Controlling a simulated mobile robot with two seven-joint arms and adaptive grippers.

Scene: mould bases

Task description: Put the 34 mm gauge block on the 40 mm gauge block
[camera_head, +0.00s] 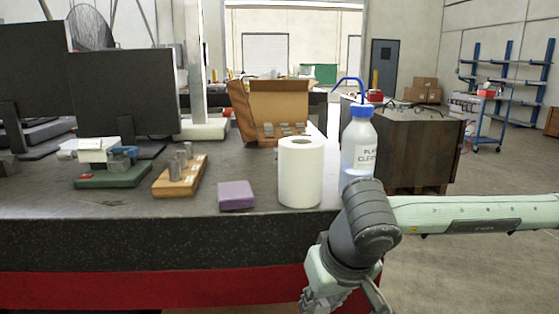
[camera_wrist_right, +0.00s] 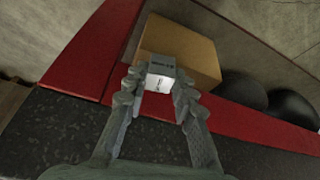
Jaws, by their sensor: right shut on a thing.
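My right gripper (camera_wrist_right: 158,80) is shut on a small grey block (camera_wrist_right: 161,66), held between the fingertips in the right wrist view. Dark marks show on the block, too small to read, so I cannot tell its size. In the head view my right gripper is low at the front edge of the bench, its fingers cut off by the frame's bottom. Several grey upright blocks (camera_head: 183,159) stand on a wooden holder (camera_head: 164,184) at the left. I cannot tell which block is the 40 mm one. My left gripper is not in view.
A purple block (camera_head: 236,196), a white paper roll (camera_head: 301,173) and a cleaner bottle (camera_head: 358,142) stand near the front edge.

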